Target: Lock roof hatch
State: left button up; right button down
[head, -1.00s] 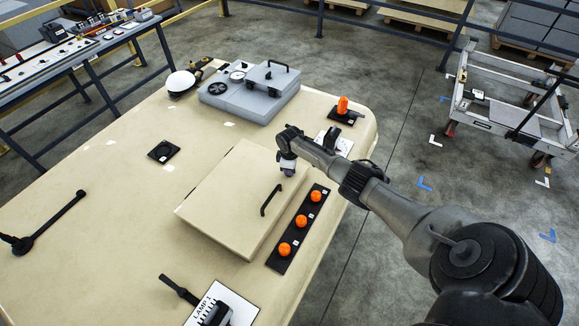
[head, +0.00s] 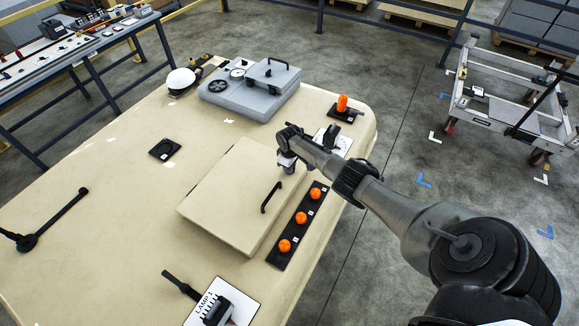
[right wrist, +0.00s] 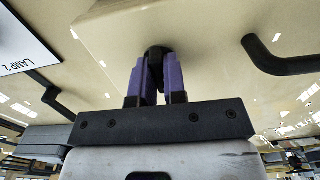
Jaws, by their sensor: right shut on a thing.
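The roof hatch (head: 225,195) is a square beige lid lying flat on the beige roof in the head view. Its black bar handle (head: 271,198) is near its right edge and also shows in the right wrist view (right wrist: 280,62). My right gripper (head: 288,168) is at the hatch's upper right corner, pointing down. In the right wrist view its purple fingers (right wrist: 154,85) are shut on a small black knob (right wrist: 155,54) at the hatch's edge. The knob's lower part is hidden between the fingers. My left gripper is not in view.
A black strip with orange knobs (head: 285,246) lies along the hatch's right side. A grey box (head: 250,95), a white dome (head: 182,80) and an orange lamp (head: 342,102) stand farther back. A LAMP 1 card (head: 243,297) lies in front. The left roof is mostly clear.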

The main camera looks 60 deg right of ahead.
jog(key=c, duration=1.2)
grip_release()
jog(key=shift+r, duration=0.2)
notch_tip(320, 180, up, 14)
jog(key=shift+f+p, duration=0.25)
jog(key=shift+p, duration=0.15)
